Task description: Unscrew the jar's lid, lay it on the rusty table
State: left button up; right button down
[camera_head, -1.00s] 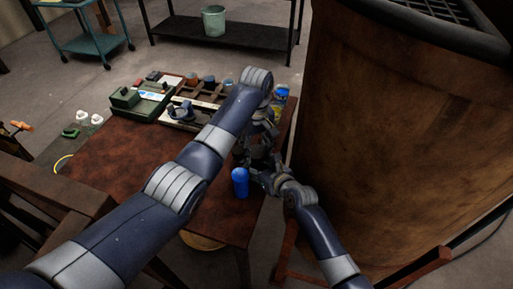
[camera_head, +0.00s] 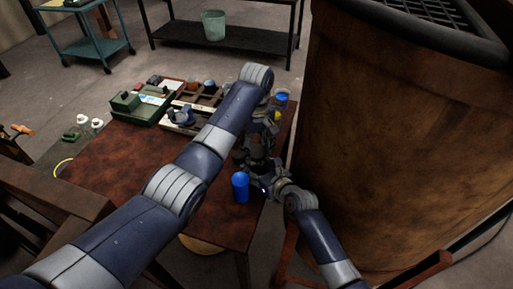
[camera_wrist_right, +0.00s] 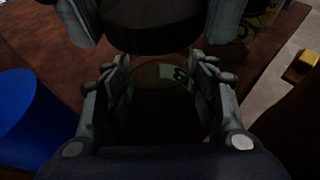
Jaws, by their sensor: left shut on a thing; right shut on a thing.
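In the right wrist view, the jar (camera_wrist_right: 178,72) is dark and glassy with a greenish label, between the fingers of my right gripper (camera_wrist_right: 160,85), which is shut on it. The dark round lid (camera_wrist_right: 150,38) is at the top of that view, between the fingers of my left gripper (camera_wrist_right: 150,14), shut on it. I cannot tell whether the lid still touches the jar. In the head view, my left gripper (camera_head: 262,140) is above my right gripper (camera_head: 260,174), over the right part of the rusty table (camera_head: 130,170); the jar is mostly hidden there.
A blue cylinder (camera_head: 240,187) stands near the table's front right edge. Trays and a green box (camera_head: 150,105) are at the back; a yellow-and-blue can (camera_head: 281,99) is at the back right. A big rusty vat (camera_head: 400,150) is close on the right. The table's left middle is bare.

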aim_at(257, 151)
pick_arm(q)
jog(key=shift+r, duration=2)
pick_arm(e)
jog(key=c, duration=0.6)
grip_release()
